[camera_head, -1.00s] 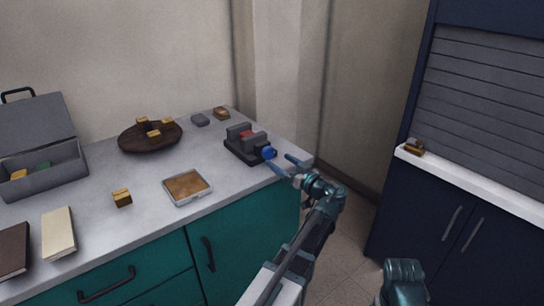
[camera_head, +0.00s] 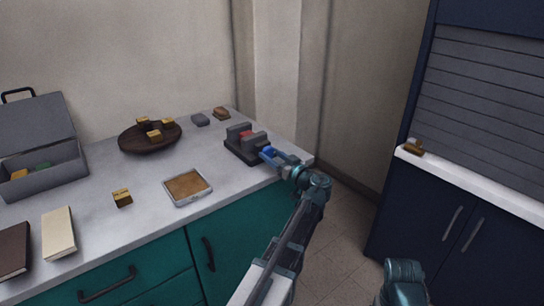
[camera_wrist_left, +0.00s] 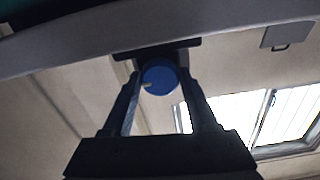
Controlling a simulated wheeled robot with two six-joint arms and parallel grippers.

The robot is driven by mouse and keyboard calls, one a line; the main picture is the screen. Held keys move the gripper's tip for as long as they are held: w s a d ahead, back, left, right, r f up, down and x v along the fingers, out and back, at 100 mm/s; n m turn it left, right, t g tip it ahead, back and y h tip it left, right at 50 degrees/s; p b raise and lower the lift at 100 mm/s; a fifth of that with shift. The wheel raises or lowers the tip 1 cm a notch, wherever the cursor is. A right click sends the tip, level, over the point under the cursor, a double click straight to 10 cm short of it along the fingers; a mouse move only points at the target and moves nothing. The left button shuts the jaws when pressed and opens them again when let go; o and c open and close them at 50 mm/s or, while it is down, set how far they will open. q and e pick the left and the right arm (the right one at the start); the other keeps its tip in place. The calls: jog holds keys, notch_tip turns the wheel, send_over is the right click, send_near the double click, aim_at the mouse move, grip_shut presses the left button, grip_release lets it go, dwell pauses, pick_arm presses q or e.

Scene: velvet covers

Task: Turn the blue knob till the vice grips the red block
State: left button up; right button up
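The dark vice (camera_head: 240,149) stands near the right end of the grey counter. The red block (camera_head: 246,134) sits between its jaws, partly hidden by the front jaw; I cannot tell whether both jaws touch it. The blue knob (camera_head: 267,152) is on the vice's right-hand side, partly covered by my left gripper (camera_head: 271,156). In the left wrist view, the blue knob (camera_wrist_left: 160,76) lies between the two fingertips, with a pale mark low on its left. The fingers flank it closely; whether they press on it is unclear. My right gripper is out of view.
A shallow tray (camera_head: 168,200) and a small yellow block (camera_head: 122,198) lie on the counter (camera_head: 110,225) left of the vice. A brown round board (camera_head: 128,146) and a grey toolbox (camera_head: 50,180) stand further left. A wall corner is behind the vice.

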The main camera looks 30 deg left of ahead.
pick_arm(q)
jog(key=c, duration=0.6)
jog(key=shift+c, duration=0.2)
jog(key=m, duration=0.7)
jog(key=shift+m, duration=0.3)
jog(key=m, duration=0.4)
jog(key=shift+m, duration=2)
